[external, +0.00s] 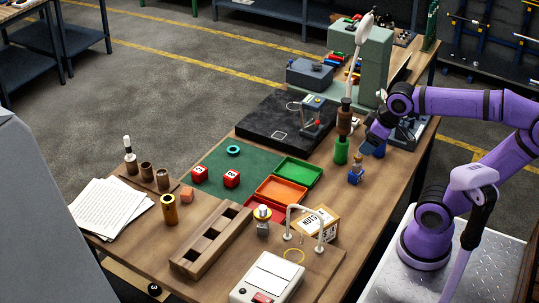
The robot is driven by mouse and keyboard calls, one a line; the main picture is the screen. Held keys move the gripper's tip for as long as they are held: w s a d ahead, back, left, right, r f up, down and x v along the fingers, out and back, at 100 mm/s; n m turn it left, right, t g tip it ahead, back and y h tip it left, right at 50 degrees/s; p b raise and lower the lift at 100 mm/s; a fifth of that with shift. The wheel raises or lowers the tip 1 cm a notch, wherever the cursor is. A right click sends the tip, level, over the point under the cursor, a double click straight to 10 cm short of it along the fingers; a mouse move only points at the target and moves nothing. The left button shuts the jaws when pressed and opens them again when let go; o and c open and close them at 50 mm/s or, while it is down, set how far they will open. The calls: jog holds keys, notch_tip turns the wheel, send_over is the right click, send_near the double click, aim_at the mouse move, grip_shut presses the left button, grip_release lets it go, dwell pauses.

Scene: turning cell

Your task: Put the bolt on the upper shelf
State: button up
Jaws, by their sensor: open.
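My gripper (377,137) is at the end of the purple arm, over the right edge of the wooden bench. It is open, its fingers small and dark against the clutter behind. A blue thing (379,150) shows just below it; I cannot tell whether they touch. I cannot make out a bolt for sure; it may be hidden by the arm or too small to see. No upper shelf can be told with certainty either.
A tall stacked post on a green base (341,152) and a small blue figure (355,170) stand close left of my gripper. A grey-green machine (362,50) rises behind. Trays, including a green one (318,173), red dice and a wooden block (187,262) crowd the bench (215,165).

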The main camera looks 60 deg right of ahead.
jog(key=s+d+f+m, duration=0.2)
jog(key=s+d, duration=0.1)
jog(key=s, duration=0.1)
jog(key=shift+d+f, duration=0.25)
jog(key=shift+d, duration=0.15)
jog(key=shift+s, duration=0.1)
dwell(0.7)
